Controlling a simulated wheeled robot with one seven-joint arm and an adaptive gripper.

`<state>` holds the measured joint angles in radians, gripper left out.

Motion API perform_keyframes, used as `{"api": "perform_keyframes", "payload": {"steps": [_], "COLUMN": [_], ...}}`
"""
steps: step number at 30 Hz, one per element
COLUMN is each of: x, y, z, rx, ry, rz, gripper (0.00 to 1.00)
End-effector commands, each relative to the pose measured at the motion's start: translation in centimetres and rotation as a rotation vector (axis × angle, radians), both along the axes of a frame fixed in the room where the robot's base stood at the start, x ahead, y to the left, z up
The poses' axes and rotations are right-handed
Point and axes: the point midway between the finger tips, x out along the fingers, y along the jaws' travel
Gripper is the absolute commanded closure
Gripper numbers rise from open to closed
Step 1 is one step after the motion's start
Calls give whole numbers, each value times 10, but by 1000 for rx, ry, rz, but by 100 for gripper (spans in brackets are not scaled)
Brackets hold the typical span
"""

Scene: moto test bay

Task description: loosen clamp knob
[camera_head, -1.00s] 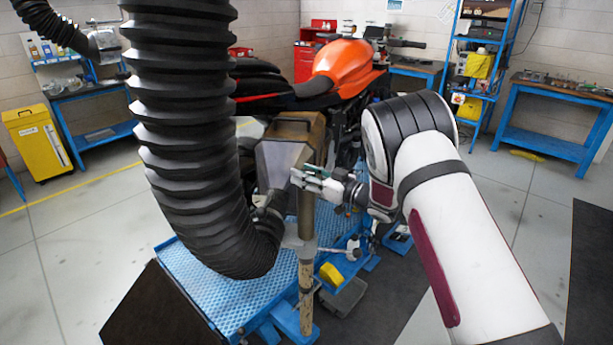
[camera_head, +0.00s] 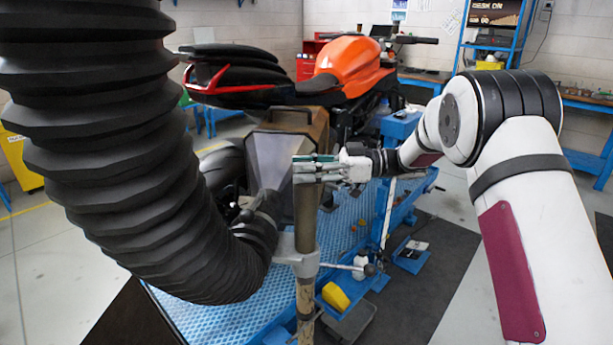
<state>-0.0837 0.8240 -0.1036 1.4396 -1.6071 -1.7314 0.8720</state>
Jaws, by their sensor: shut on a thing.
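My gripper (camera_head: 315,168) is at the top of an upright tan post (camera_head: 306,215). Its fingers point left, across the post, and are shut on its upper end; the fingers hide the exact contact. Below, a grey clamp collar (camera_head: 297,254) sits around the post. A thin bar (camera_head: 335,266) with a dark knob (camera_head: 369,269) sticks out to the right of the collar, well below my gripper and apart from it. A thick black ribbed hose (camera_head: 110,140) comes down on the left and bends towards the collar.
An orange motorcycle (camera_head: 345,68) stands behind on a blue lift table (camera_head: 350,215). A yellow block (camera_head: 335,296) lies low beside the post. A blue bench (camera_head: 590,110) is at the right. Open floor lies at front right.

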Motion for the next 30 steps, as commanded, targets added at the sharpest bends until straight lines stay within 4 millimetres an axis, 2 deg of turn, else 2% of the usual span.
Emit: {"api": "perform_keyframes", "payload": {"steps": [9, 24, 25, 27, 30], "x": [2, 1, 1, 0, 0], "y": [1, 2, 2, 2, 1], "z": [-1, 1, 1, 1, 1], "rx": [1, 2, 2, 2, 1], "ry": [-2, -3, -3, -2, -2], "rz": [79, 92, 92, 92, 93], "gripper": [87, 87, 54, 40, 40]}}
